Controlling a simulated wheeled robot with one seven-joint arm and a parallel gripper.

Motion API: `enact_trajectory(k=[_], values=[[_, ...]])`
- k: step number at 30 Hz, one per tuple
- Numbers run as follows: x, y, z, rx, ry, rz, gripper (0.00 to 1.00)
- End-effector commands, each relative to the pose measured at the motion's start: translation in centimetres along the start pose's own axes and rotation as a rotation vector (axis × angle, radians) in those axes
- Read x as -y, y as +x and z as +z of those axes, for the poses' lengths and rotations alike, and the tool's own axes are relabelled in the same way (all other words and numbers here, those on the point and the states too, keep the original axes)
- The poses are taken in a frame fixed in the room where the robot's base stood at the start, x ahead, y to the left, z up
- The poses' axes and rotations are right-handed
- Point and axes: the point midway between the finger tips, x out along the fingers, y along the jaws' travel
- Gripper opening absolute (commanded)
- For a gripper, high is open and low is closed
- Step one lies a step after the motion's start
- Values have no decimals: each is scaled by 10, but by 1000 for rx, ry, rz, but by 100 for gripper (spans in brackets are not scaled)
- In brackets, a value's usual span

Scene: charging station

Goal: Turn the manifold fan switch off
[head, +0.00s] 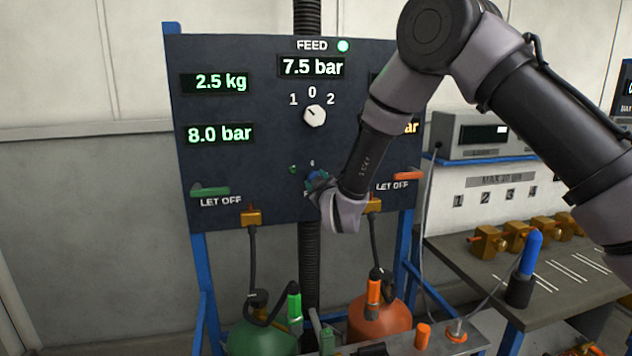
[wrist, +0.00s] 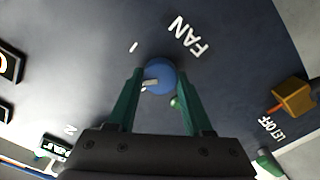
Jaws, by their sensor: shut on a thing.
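The fan switch is a round blue knob (wrist: 160,76) on the dark panel, by the label FAN (wrist: 190,38). A white pointer mark shows on the knob's left side in the wrist view. My gripper (wrist: 160,80) has its two green fingers on either side of the knob, shut on it. In the head view my gripper (head: 317,182) is at the lower middle of the panel (head: 255,175) and hides most of the switch and its label. A small green knob or lamp (wrist: 177,103) sits by the switch, near my right finger.
The white feed selector (head: 314,116) is above the switch. A green let-off lever (head: 210,191) is at left, an orange one (head: 408,176) at right. Green (head: 262,338) and orange (head: 375,318) cylinders stand below. A bench (head: 500,275) with brass fittings is at right.

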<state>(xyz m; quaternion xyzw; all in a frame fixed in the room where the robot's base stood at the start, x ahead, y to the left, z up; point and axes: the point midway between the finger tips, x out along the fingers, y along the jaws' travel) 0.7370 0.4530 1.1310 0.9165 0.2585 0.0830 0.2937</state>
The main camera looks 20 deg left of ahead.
Motion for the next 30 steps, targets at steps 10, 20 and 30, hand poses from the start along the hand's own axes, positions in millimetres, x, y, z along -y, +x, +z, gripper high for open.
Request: enact_trajectory(k=[10, 20, 30], values=[[2, -1, 0, 0, -327, -2, 0], [2, -1, 1, 1, -568, -2, 0], [2, 0, 2, 2, -688, -2, 0]])
